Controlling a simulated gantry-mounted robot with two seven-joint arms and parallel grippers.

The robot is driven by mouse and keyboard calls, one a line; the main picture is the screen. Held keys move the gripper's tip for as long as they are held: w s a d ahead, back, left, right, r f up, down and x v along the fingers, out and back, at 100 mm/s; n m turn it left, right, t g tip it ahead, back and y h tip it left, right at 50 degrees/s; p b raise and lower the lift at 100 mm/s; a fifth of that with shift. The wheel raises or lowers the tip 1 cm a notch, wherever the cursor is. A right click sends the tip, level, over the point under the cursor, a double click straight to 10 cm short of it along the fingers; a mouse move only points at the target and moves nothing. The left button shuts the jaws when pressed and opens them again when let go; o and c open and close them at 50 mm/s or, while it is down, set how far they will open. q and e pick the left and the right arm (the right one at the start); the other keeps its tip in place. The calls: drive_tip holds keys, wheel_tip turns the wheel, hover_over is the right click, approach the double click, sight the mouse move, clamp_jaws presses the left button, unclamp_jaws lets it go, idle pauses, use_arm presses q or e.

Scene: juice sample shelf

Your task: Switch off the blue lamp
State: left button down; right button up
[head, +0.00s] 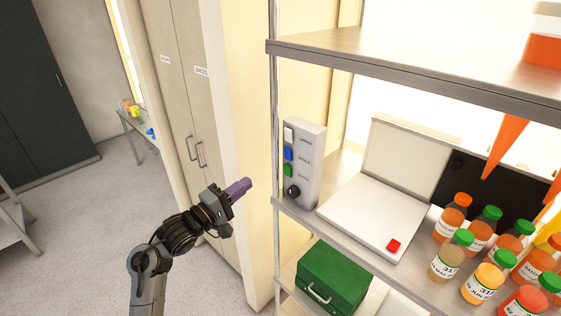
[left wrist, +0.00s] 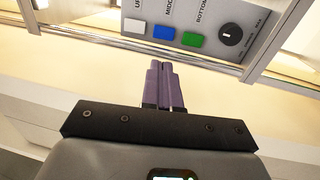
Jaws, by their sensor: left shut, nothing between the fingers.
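A grey control box (head: 306,160) stands upright at the left end of the shelf in the head view. On its face are a white button, a blue button (head: 288,154), a green button and a black knob. The box also shows in the left wrist view (left wrist: 215,22), with the blue button (left wrist: 164,32) just beyond my fingertips. My left gripper (head: 248,183) is shut and empty, with purple fingers pointing toward the box from the left, apart from it. In the left wrist view its fingers (left wrist: 161,64) sit below the blue button. No blue lamp is identifiable. My right gripper is not in view.
The metal shelf post (head: 276,120) stands beside the box. A white lidded device (head: 370,215) with a red button lies open to its right. Several juice bottles (head: 480,284) stand at the right. A green case (head: 333,277) sits below.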

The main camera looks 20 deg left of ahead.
use_arm(q)
drive_tip(key=shift+r, duration=0.15)
drive_tip(key=shift+w, duration=0.1)
drive_tip(key=p, duration=0.2)
approach(287, 151)
drive_tip(key=x, duration=0.5)
drive_tip(key=shift+a, duration=0.15)
drive_tip(key=shift+x, duration=0.95)
